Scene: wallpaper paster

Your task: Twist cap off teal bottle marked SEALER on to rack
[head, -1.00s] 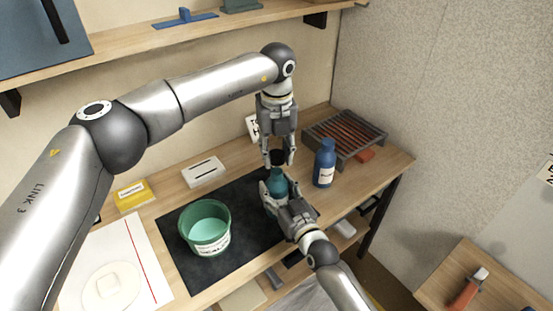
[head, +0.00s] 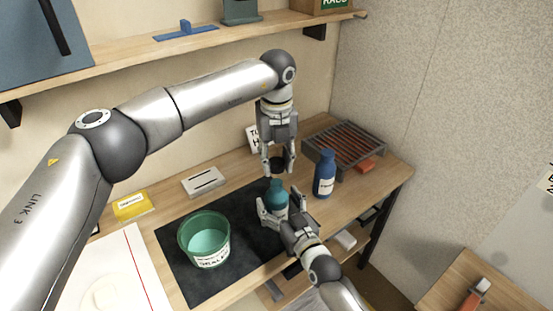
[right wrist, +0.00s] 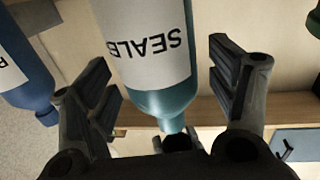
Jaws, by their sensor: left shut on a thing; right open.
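The teal bottle (head: 276,192) stands upright on the dark mat (head: 196,280). Its white label, reading SEALE with the end cut off, shows in the right wrist view (right wrist: 150,50). My left gripper (head: 278,170) points down above the bottle, shut on the dark cap (head: 277,163). A small gap shows between cap and bottle top. My right gripper (head: 281,205) is open around the bottle, with fingers spread on both sides; they also show in the right wrist view (right wrist: 162,85). The slatted rack (head: 345,145) stands at the table's back right.
A blue bottle (head: 324,177) stands close to the right of the teal one, before the rack. A green bucket (head: 203,240) stands on the mat to the left. A shelf (head: 150,48) runs above.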

